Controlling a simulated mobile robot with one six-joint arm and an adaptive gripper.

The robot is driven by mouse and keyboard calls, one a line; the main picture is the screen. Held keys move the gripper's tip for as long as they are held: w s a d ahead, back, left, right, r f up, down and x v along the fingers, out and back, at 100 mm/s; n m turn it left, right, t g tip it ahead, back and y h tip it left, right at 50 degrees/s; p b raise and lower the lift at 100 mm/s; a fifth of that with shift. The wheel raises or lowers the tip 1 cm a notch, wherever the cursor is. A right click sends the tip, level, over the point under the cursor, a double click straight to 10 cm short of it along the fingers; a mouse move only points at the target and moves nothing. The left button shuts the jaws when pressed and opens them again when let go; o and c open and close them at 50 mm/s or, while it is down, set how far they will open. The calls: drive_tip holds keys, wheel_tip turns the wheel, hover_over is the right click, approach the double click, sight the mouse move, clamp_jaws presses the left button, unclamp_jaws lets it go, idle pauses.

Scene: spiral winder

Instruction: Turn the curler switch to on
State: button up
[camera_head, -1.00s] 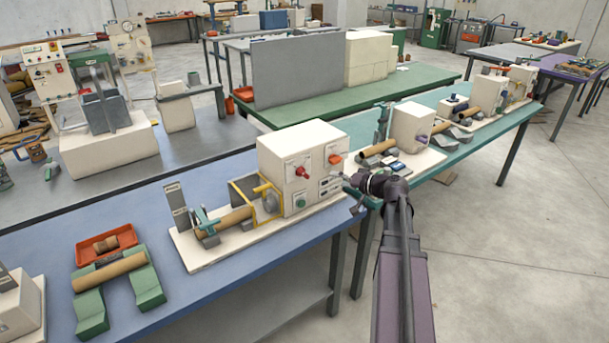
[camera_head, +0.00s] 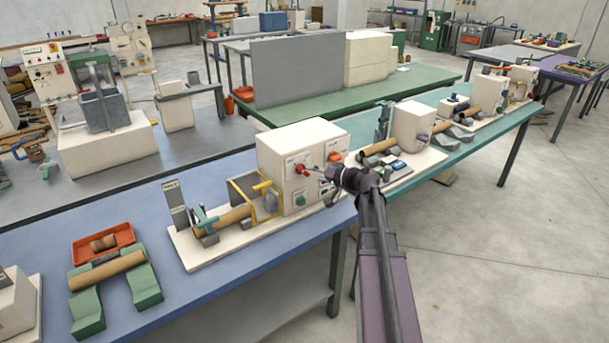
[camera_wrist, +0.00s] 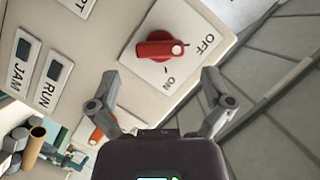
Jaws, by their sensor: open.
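A red rotary switch (camera_wrist: 160,48) sits on a white plate marked OFF and ON in the wrist view. Its handle's white dot points towards OFF. In the camera_head view a red knob (camera_head: 301,172) is on the front of the cream control box (camera_head: 300,142), but which knob matches the wrist view I cannot tell for sure. My gripper (camera_wrist: 161,75) is open and empty; its two fingers stand apart below the switch in the wrist view, not touching it. The camera_head view shows my gripper (camera_head: 329,184) close to the box front, covering part of it.
An orange knob (camera_head: 335,157) and a green button (camera_head: 300,200) are also on the box. JAM (camera_wrist: 18,68) and RUN (camera_wrist: 48,80) plates are at left in the wrist view. A yellow guard frame (camera_head: 268,201) stands beside the box. Open floor lies right of the blue table (camera_head: 225,283).

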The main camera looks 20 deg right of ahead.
sight(307, 172)
drive_tip(key=shift+b+x, duration=0.45)
drive_tip(key=shift+x, duration=1.9)
drive_tip(key=c, duration=1.1)
